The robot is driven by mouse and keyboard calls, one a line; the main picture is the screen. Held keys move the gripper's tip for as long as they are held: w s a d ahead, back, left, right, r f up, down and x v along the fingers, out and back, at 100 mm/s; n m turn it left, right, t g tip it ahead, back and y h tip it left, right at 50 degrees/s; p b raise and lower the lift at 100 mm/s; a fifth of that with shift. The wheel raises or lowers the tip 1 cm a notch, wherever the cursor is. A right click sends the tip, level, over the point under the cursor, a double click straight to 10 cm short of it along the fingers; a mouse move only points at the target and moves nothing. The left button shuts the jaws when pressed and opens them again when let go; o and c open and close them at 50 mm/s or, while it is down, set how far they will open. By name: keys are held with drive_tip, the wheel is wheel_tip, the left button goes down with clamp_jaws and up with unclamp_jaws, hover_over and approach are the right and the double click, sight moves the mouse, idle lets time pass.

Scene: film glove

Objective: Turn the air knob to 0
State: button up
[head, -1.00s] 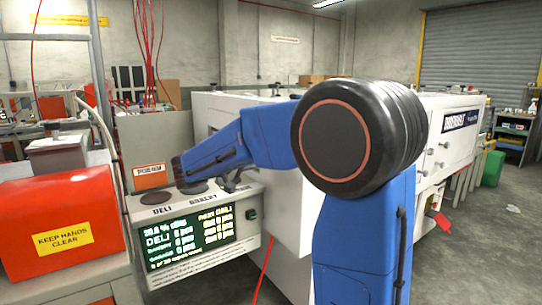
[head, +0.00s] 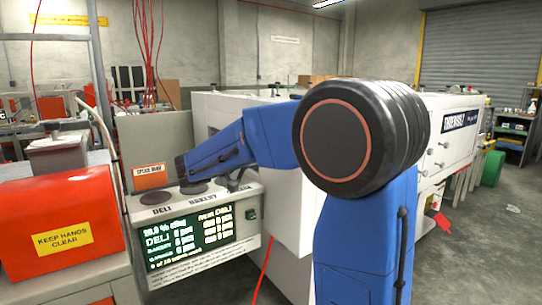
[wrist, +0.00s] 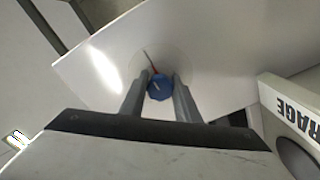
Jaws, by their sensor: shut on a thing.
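The blue air knob (wrist: 159,88) sits on a white panel in the wrist view, with a pale mark on its face. A thin red line (wrist: 149,62) shows on the panel just above it, within a faint round dial. My gripper (wrist: 158,83) has its two grey fingers on either side of the knob and is shut on it. Dial numbers are too small to read. In the head view the knob and my fingers cannot be made out; my blue arm reaches over the white machine (head: 285,205).
A panel with a lit green-text display (head: 190,237) and DELI and BAKERY labels stands below my arm. A red box (head: 62,215) marked KEEP HANDS CLEAR is at the left. Bare floor (head: 500,240) lies at the right.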

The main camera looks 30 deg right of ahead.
drive_tip(key=n, duration=0.4)
drive_tip(key=shift+n, duration=0.3)
drive_tip(key=n, duration=0.9)
drive_tip(key=shift+n, duration=1.9)
drive_tip(key=o, duration=1)
drive_tip(key=shift+o, duration=0.2)
drive_tip(key=shift+a, duration=0.1)
